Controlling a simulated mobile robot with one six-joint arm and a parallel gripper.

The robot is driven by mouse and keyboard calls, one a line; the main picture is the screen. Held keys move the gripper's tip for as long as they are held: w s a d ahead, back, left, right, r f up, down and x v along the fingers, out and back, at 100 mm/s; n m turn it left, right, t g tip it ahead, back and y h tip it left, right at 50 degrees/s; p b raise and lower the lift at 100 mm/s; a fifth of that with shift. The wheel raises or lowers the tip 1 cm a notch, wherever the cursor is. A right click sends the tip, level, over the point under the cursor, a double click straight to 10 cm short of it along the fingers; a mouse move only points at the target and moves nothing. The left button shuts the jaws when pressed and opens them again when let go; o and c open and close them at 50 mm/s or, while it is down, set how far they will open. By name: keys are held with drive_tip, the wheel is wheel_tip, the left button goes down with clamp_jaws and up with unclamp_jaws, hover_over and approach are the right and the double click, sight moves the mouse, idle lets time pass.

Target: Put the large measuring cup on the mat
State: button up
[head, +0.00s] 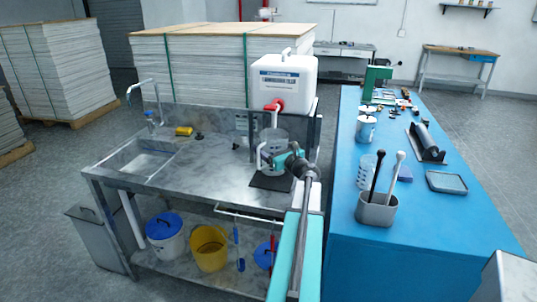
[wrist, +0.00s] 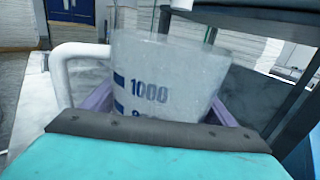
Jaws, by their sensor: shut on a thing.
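The large measuring cup (head: 272,146) is a clear, upright jug with a white handle, beneath the red tap of a white canister, at the right end of the steel sink bench. In the wrist view the cup (wrist: 165,75) fills the middle, with blue marks reading 1000. My gripper (head: 290,160) is shut on the cup, its pads on either side of the wall. The dark mat (head: 268,182) lies on the bench just below the cup, partly hidden by the cup and my arm. I cannot tell whether the cup's base touches it.
The white canister (head: 284,85) with its red tap (head: 274,107) stands close behind the cup. A bench post (head: 313,140) is just right. The sink basin (head: 148,160) is left. A blue table (head: 345,235) with a utensil holder (head: 377,211) stands right. The bench middle is clear.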

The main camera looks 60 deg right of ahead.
drive_tip(key=shift+f, duration=0.15)
drive_tip(key=shift+f+p, duration=0.35)
drive_tip(key=shift+f, duration=1.25)
drive_tip(key=shift+f, duration=0.15)
drive_tip(key=o, duration=1.1)
drive_tip(key=shift+r, duration=0.25)
drive_tip(key=shift+s+a+f, duration=0.15)
drive_tip(key=shift+s+a, duration=0.2)
drive_tip(key=shift+s, duration=0.3)
drive_tip(key=b+v, duration=0.2)
drive_tip(key=v, duration=0.8)
drive_tip(key=shift+s, duration=0.3)
